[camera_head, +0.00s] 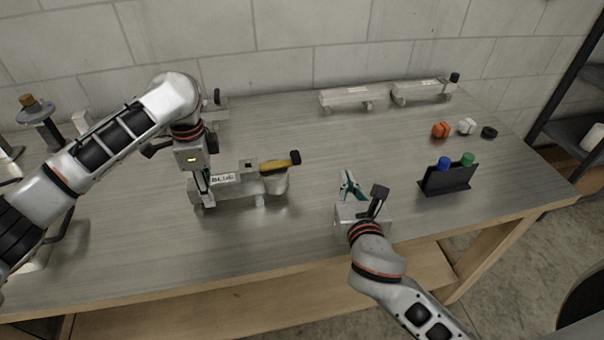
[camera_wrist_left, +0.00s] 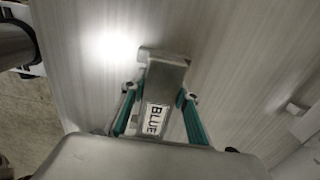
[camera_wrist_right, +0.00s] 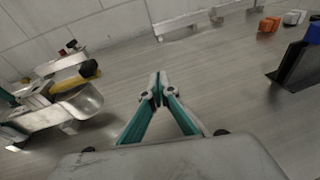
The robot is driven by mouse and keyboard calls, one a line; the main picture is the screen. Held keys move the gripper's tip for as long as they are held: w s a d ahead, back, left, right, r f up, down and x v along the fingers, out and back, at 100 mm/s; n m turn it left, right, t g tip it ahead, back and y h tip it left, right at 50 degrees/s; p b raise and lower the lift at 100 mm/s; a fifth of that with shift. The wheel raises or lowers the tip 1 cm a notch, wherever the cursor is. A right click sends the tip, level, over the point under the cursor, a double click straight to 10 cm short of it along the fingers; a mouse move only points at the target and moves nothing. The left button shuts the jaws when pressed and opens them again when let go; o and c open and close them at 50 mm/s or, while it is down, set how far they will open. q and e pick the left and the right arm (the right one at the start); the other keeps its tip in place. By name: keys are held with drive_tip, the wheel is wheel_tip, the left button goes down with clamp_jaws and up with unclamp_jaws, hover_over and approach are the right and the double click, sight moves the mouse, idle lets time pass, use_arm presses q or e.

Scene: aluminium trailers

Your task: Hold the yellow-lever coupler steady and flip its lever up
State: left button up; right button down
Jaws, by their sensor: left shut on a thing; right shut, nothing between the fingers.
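The coupler (camera_head: 230,189) is a grey metal piece with a white label, standing on the table left of centre in the head view. Its yellow lever (camera_head: 278,166) with a black knob lies low along the right end, over the rounded cup. My left gripper (camera_head: 203,190) is shut on the coupler's left end; the left wrist view shows its fingers either side of the body (camera_wrist_left: 158,95), with a label reading BLUE. My right gripper (camera_head: 349,180) is shut and empty, right of the coupler and apart from it. In the right wrist view the yellow lever (camera_wrist_right: 72,78) shows at left.
Two more grey couplers (camera_head: 350,97) stand along the back. An orange piece (camera_head: 440,130), a white piece (camera_head: 466,126) and a black ring (camera_head: 489,132) lie at right. A black holder (camera_head: 446,181) with blue and green caps stands in front of them. Table between couplers is clear.

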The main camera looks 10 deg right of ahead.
sight(280, 161)
drive_tip(key=s+a, duration=0.2)
drive_tip(key=a, duration=0.1)
drive_tip(key=s+a+n+y, duration=0.1)
drive_tip(key=a, duration=0.2)
drive_tip(key=s+a+n+g+y, duration=0.1)
drive_tip(key=s+a, duration=0.1)
drive_tip(key=a, duration=0.2)
drive_tip(key=shift+s+f, duration=0.1)
drive_tip(key=shift+s, duration=0.25)
drive_tip(key=x, duration=1)
wheel_tip(280, 161, up, 3)
drive_tip(key=shift+a+f, duration=0.1)
drive_tip(key=shift+r, duration=0.5)
